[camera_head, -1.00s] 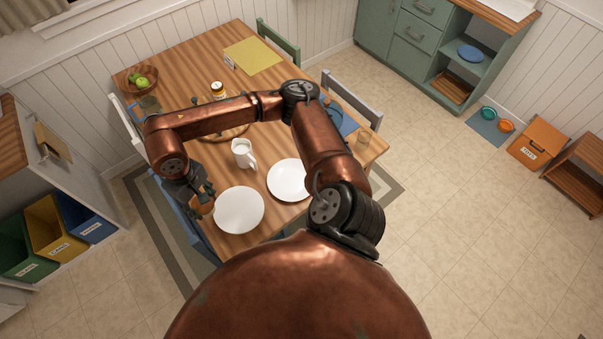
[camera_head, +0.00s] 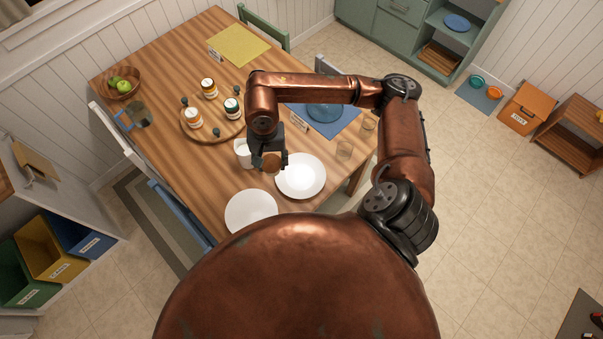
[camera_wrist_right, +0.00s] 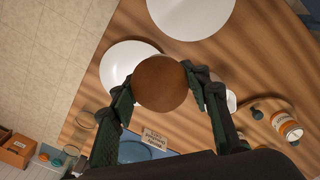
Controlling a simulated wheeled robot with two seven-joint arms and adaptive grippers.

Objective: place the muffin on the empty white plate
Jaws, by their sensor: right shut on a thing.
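The muffin (camera_head: 271,163) is brown and sits between the fingers of my right gripper (camera_head: 270,156), which is shut on it. In the right wrist view the muffin's round brown top (camera_wrist_right: 161,83) shows between the fingertips, in front of part of a white plate (camera_wrist_right: 122,62). In the head view this empty plate (camera_head: 302,177) lies just right of the gripper. A second empty white plate (camera_head: 251,210) lies nearer the table's front edge; it also shows at the top of the right wrist view (camera_wrist_right: 191,14). My left gripper is not in view.
A white pitcher (camera_head: 242,152) stands close to the left of the right gripper. A round wooden board (camera_head: 211,133) with several jars is behind it. Glasses (camera_head: 344,151) stand on the right, near a blue placemat (camera_head: 344,124). The wooden table (camera_head: 190,180) is clear at front left.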

